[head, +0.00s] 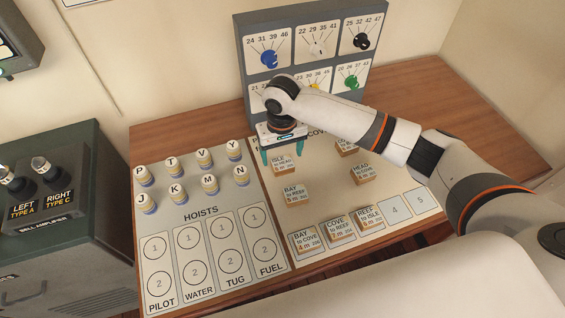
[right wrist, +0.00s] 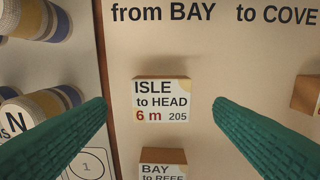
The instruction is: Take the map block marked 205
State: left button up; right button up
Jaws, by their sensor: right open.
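The map block marked 205 (right wrist: 162,98) reads "ISLE to HEAD 6 m 205" and lies flat on the pale board. In the head view this block (head: 282,165) is at the board's upper left, just below my right gripper (head: 284,154). My right gripper is open, with teal fingers pointing down. In the right wrist view its fingertips (right wrist: 159,103) are on either side of the block, with a gap on each side. I cannot tell the exact height of the fingers above the board. My left gripper is not in view.
A block marked "BAY to REEF" (right wrist: 163,162) lies close below. A "HEAD" block (head: 364,173) lies to the right. Several blocks fill the front row, including "BAY to COVE" (head: 308,240). The hoists board (head: 201,212) with lettered pegs is at left. A dial panel (head: 245,50) stands behind.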

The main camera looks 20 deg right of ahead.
aim_at(283, 162)
notch_tip(283, 162, down, 4)
jog(key=shift+s+r+p, duration=0.1)
jog(key=shift+r+p, duration=0.15)
jog(key=shift+p, duration=0.1)
jog(key=shift+d+f, duration=0.1)
jog(key=shift+f, duration=0.15)
jog(key=c, duration=1.1)
jog(key=shift+o, duration=0.2)
jog(key=shift+r, duration=0.1)
